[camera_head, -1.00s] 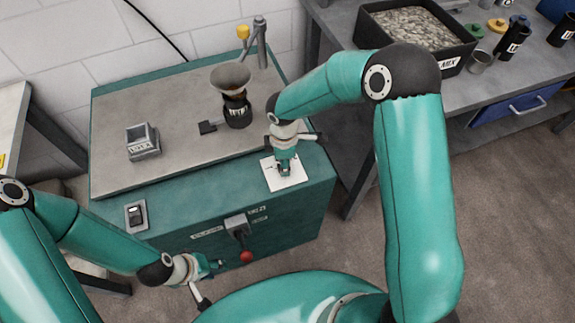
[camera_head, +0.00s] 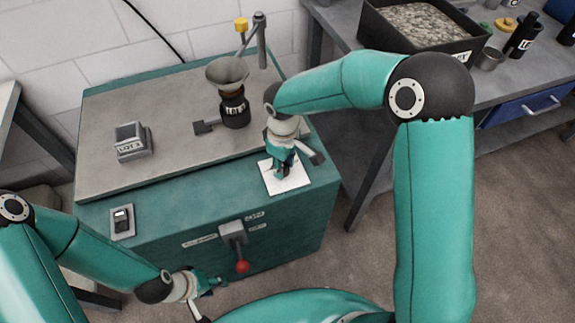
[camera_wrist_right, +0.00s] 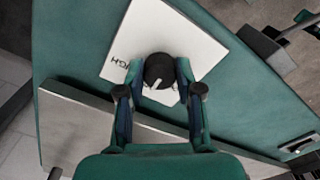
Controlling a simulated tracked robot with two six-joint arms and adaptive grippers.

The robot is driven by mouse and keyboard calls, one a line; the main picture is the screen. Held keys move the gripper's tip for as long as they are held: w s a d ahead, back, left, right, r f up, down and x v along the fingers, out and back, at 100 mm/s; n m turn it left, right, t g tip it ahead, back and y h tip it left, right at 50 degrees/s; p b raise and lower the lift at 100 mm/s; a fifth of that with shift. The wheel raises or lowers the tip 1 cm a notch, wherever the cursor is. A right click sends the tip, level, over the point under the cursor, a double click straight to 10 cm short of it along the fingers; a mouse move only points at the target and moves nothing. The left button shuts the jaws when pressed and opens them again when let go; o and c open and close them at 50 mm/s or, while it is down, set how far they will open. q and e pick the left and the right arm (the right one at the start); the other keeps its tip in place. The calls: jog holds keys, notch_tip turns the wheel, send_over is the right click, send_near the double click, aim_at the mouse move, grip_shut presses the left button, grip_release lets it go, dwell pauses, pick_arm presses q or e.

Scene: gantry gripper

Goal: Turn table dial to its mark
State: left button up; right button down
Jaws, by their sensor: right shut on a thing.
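The black table dial (camera_wrist_right: 159,68) sits on a white plate (camera_head: 273,184) at the front right of the teal cabinet. In the right wrist view, the dial's white pointer line points down and slightly left. Lettering that seems to read "HIGH" is printed on the plate, left of the dial. My right gripper (camera_wrist_right: 158,80) is shut on the dial, one finger on each side, and hides part of the plate. In the head view, my right gripper (camera_head: 280,174) covers the dial. My left gripper (camera_head: 220,283) is low in front of the cabinet, away from the dial; its opening is unclear.
A funnel (camera_head: 228,73) over a dark jar (camera_head: 236,112) stands behind the dial. A grey box (camera_head: 131,143) and a small device (camera_head: 122,220) are to the left. A red-knobbed lever (camera_head: 242,267) sticks out of the cabinet front. A gravel bin (camera_head: 440,50) stands on the right bench.

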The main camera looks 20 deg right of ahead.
jog(key=shift+w+a+r, duration=0.15)
jog(key=shift+w, duration=0.1)
jog(key=c, duration=0.9)
grip_release()
jog(key=shift+o, duration=0.7)
jog(key=shift+s, duration=0.1)
notch_tip(320, 180, up, 12)
